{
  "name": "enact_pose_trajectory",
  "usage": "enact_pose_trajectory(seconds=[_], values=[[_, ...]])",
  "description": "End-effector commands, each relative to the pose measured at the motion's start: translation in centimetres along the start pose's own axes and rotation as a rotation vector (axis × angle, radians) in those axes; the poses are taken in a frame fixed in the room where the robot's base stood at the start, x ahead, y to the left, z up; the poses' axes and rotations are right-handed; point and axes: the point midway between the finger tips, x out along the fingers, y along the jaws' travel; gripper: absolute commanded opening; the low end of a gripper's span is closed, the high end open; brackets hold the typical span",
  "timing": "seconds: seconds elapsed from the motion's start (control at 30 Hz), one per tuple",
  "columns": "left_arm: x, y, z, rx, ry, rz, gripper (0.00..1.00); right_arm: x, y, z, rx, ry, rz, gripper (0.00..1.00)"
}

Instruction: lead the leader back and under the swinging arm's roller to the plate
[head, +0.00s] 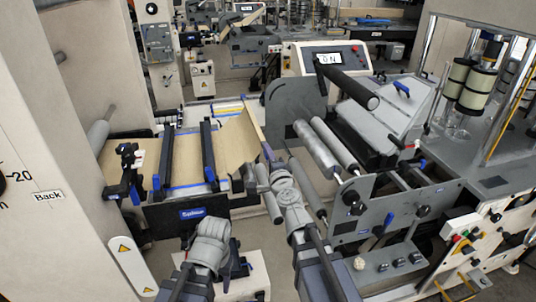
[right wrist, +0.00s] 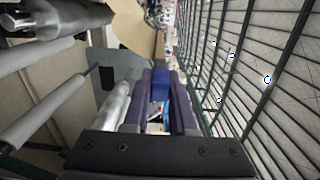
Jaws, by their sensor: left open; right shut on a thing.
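The kraft leader is a tan sheet (head: 235,135) that shows beside the black bars in the head view, with its right end raised in a narrow strip. My right gripper (head: 268,153) is shut on its blue-edged end. In the right wrist view the blue end (right wrist: 160,84) sits between my purple fingers, with tan paper beyond. My left gripper (head: 228,262) is low at the left front, open and apart from the paper; its fingers are partly hidden by its wrist. Grey rollers (head: 320,147) stand to the right of my right gripper. I cannot tell which roller is the swinging arm's, or which part is the plate.
Two black bars (head: 208,150) cross the paper's table. A grey side plate (head: 380,205) with knobs stands right of my right arm. A black cylinder (head: 345,85) juts above the rollers. In the right wrist view, rollers (right wrist: 45,110) are close at left.

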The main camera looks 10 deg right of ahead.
Motion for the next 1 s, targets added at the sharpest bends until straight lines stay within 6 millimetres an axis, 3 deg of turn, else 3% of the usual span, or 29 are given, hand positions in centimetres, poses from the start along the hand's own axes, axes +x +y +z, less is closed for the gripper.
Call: enact_pose_trajectory(seconds=[0.03, 0.6, 1.0], values=[[1.2, 0.1, -0.1, 0.0, 0.0, 0.0, 0.53, 0.0, 1.2, 0.0, 0.0, 0.0, 0.0, 0.0], [6.9, 0.7, -0.4, 0.0, 0.0, 0.0, 0.53, 0.1, 6.9, 0.1, 0.001, 0.0, 0.0, 0.0], [7.0, 0.7, -0.4, 0.0, 0.0, 0.0, 0.53, 0.1, 7.0, 0.1, 0.0, 0.0, 0.0, 0.0]])
